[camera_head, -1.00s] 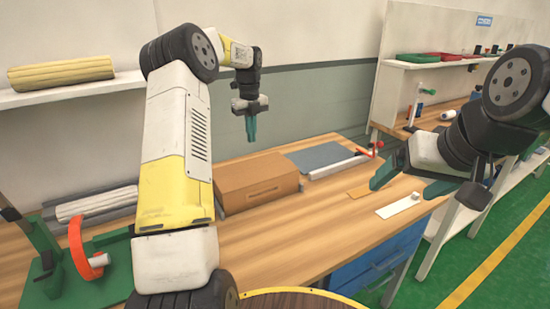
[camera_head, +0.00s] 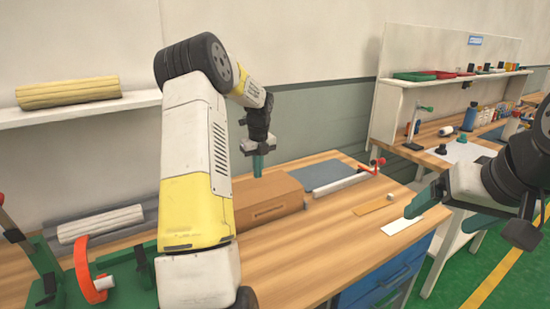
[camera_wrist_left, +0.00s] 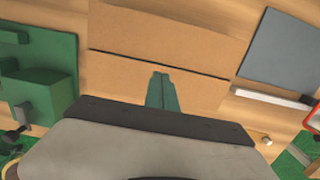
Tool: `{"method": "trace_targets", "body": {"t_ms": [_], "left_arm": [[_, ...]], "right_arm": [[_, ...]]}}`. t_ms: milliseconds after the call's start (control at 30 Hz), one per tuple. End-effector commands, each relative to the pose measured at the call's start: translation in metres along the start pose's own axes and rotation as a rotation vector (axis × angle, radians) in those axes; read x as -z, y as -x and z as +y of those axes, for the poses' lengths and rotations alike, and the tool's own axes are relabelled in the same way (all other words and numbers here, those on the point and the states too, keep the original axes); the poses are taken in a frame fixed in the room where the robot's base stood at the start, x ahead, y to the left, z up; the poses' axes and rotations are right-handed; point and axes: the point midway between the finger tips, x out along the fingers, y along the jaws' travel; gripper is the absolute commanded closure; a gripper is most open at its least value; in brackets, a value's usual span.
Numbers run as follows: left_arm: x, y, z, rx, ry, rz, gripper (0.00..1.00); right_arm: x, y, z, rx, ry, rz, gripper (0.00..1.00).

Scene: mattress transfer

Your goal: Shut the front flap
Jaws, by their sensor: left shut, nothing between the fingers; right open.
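A brown cardboard box (camera_head: 283,187) sits on the wooden table with a handle slot in its front face. Its top looks flat. In the left wrist view the back flap (camera_wrist_left: 170,30) and front flap (camera_wrist_left: 205,88) lie side by side with a thin dark seam between them. My left gripper (camera_head: 259,174) is shut and empty, fingers pointing down at the box top; in the left wrist view its fingertips (camera_wrist_left: 160,76) are over the front flap near the seam. I cannot tell whether they touch it. My right gripper (camera_head: 438,207) is open and empty, right of the box.
A grey mat (camera_head: 320,176) and a white bar (camera_head: 340,185) lie right of the box. A tan strip (camera_head: 374,208) and a white strip (camera_head: 402,226) lie further right. A green fixture with an orange ring (camera_head: 82,270) stands at the left. The table front is clear.

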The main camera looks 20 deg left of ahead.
Motion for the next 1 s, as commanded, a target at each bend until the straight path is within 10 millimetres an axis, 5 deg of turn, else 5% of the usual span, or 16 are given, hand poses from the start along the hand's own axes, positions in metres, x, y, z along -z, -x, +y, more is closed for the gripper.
{"method": "trace_targets", "body": {"t_ms": [300,1000], "left_arm": [[0.0,-0.042,0.0,-0.001,0.0,0.0,1.0],[-0.002,-0.066,0.0,-0.001,0.0,0.001,1.0]], "right_arm": [[0.0,0.0,0.0,0.0,0.0,0.0,0.15],[0.0,0.0,0.0,0.0,0.0,0.0,0.15]]}}
